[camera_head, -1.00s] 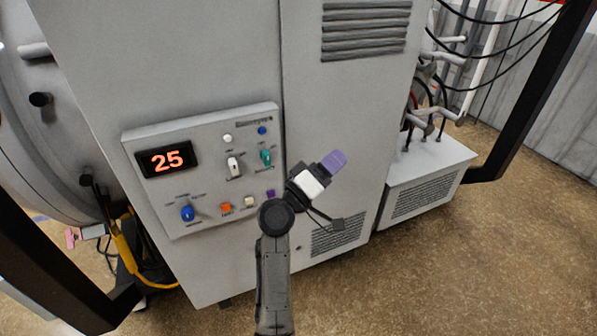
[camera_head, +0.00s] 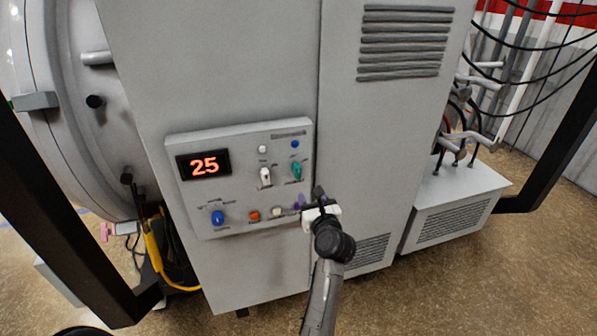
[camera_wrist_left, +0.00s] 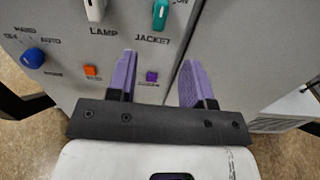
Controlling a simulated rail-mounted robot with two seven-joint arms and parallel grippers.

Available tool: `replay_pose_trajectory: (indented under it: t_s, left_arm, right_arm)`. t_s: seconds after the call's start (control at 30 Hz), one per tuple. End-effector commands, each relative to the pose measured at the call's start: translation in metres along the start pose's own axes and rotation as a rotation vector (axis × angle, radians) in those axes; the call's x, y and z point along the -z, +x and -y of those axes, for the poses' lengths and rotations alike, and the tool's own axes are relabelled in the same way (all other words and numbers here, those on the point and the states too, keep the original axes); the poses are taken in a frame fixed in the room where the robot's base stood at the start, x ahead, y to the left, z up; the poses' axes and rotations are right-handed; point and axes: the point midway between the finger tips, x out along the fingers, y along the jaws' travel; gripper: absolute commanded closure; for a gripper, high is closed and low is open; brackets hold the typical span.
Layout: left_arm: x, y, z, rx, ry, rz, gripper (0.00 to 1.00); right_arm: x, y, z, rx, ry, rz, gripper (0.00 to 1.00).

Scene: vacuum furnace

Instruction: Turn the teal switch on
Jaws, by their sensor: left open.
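The teal switch (camera_head: 297,171) is on the right side of the grey control panel, below a blue button. It also shows at the top of the left wrist view (camera_wrist_left: 160,14), above the label JACKET, with part of the label ON to its right. My left gripper (camera_head: 310,196) is in front of the panel's lower right corner, below the teal switch and apart from it. In the left wrist view its two purple fingers (camera_wrist_left: 160,78) are spread open with nothing between them. My right gripper is not in view.
The panel (camera_head: 242,206) also bears a white switch (camera_head: 265,177) left of the teal one, a blue knob (camera_head: 217,217), an orange button (camera_head: 254,216) and a display (camera_head: 203,164) reading 25. A purple button (camera_wrist_left: 152,76) shows between the fingers in the wrist view.

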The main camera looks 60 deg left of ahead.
Motion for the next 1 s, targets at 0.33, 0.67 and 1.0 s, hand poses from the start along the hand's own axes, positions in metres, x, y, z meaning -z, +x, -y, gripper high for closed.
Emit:
replay_pose_trajectory:
  t_s: [0.33,0.67,1.0]
  left_arm:
    - [-0.004,0.053,0.0,0.0,-0.008,0.005,0.53]
    - [-0.003,0.108,0.0,0.001,-0.007,0.005,0.53]
    - [-0.002,0.134,0.0,0.002,-0.008,0.005,0.53]
  right_arm:
    - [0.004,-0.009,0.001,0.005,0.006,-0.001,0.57]
    - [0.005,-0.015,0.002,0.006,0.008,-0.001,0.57]
    - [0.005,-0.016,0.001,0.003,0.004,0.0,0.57]
